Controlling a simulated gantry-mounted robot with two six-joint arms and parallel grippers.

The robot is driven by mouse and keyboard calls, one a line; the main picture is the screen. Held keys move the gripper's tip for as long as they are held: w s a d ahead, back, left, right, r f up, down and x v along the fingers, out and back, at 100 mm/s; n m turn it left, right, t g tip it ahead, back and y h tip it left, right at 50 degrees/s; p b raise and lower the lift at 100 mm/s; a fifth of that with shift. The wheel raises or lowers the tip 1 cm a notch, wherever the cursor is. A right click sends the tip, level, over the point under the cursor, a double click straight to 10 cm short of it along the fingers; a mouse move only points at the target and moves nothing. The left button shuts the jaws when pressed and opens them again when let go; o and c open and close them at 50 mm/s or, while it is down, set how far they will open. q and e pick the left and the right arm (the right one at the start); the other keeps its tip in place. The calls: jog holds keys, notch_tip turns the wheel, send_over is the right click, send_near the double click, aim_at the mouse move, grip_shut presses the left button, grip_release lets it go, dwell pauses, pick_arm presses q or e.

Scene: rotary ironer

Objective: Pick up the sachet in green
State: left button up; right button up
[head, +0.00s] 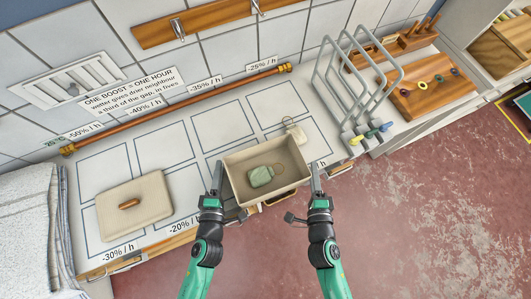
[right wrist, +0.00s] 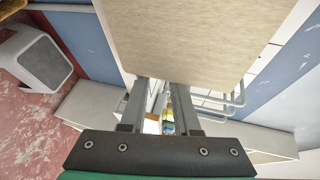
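A small green sachet (head: 261,176) with a thin loop lies inside an open beige bin (head: 234,192) in the middle of the head view. My left gripper (head: 217,178) is upright at the bin's left side, seen edge-on, so its opening does not show. My right gripper (head: 315,180) is at the bin's right side. In the right wrist view its two fingers (right wrist: 160,88) are apart with a narrow gap, and a broad beige panel (right wrist: 205,35) fills the space ahead. I cannot tell whether either gripper touches the bin. Neither is at the sachet.
A beige pad (head: 155,205) with a brown piece lies left on the marked counter. A wire rack (head: 355,85) and a wooden peg board (head: 430,85) stand right. A copper rail (head: 180,108) runs behind. A white towel (head: 22,225) hangs far left. Free marked squares lie between.

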pick_arm(q)
jog(key=shift+d, duration=0.1)
pick_arm(e)
jog(key=shift+a, duration=0.1)
pick_arm(q)
jog(key=shift+d, duration=0.5)
pick_arm(e)
jog(key=shift+a, duration=0.5)
jog(key=shift+r, duration=0.1)
